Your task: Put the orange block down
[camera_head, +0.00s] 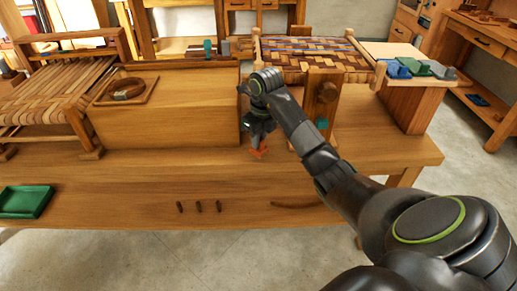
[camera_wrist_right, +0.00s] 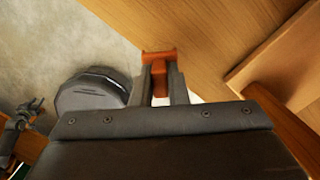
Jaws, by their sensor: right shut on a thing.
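The orange block (camera_head: 260,153) is low over the workbench (camera_head: 150,185), between the large wooden box and the woven-seat frame. My right gripper (camera_head: 259,144) is shut on it and points down at the bench. In the right wrist view the orange block (camera_wrist_right: 160,78) sits between the two dark fingers of my right gripper (camera_wrist_right: 160,88), with its wider end past the fingertips. The fingers hide part of the block. I cannot tell whether it touches the bench.
The wooden box (camera_head: 170,112) carries a tray with a bark coil (camera_head: 126,90). A woven-seat frame (camera_head: 312,58) stands behind my right arm. A green tray (camera_head: 25,202) is at the left front edge. Three pegs (camera_head: 199,206) and a curved stick (camera_head: 296,204) lie near the front.

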